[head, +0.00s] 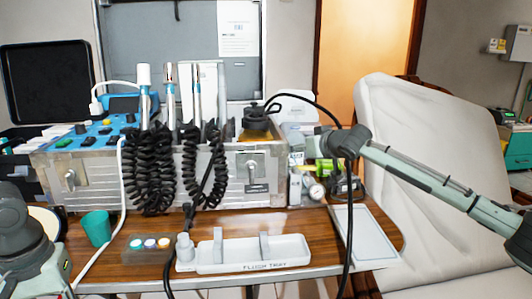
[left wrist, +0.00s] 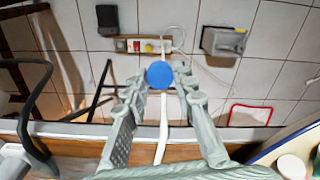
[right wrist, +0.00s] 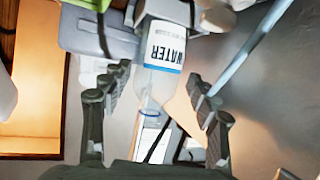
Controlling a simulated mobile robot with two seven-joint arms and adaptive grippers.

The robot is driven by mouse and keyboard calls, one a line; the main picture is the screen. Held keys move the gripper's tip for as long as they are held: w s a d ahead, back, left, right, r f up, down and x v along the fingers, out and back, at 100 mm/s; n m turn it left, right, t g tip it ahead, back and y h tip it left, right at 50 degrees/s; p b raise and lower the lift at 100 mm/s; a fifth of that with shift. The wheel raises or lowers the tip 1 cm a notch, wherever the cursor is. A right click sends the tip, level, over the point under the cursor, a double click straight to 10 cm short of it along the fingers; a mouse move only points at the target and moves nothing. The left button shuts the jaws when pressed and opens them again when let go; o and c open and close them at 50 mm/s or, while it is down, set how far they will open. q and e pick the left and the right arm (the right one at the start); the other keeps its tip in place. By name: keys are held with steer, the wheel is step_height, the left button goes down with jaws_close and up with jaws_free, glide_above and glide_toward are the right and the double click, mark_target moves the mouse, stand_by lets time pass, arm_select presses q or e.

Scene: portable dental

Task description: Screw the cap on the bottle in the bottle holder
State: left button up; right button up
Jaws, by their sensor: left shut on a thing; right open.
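In the left wrist view a round blue cap (left wrist: 159,73) sits between the fingertips of my left gripper (left wrist: 160,84), which is shut on it. In the right wrist view a clear bottle (right wrist: 172,88) with a white label reading WATER shows upside down in the picture, its neck towards my right gripper (right wrist: 162,92). The right gripper is open, with one finger on each side of the bottle in the picture; I cannot tell whether they touch it. A pale part at the bottle's far end may be the bottle holder.
In the head view a metal dental unit (head: 225,165) with black coiled hoses stands on the wooden table (head: 330,262). A white flush tray (head: 255,255), a green cup (head: 96,228) and a white dental chair (head: 430,120) are nearby. A black hose hangs across the table front.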

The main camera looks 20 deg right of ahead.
steer(key=x, duration=0.4)
steer(key=shift+w+f, duration=0.15)
steer(key=shift+f, duration=0.15)
steer(key=c, duration=1.1)
steer(key=shift+r, duration=0.15)
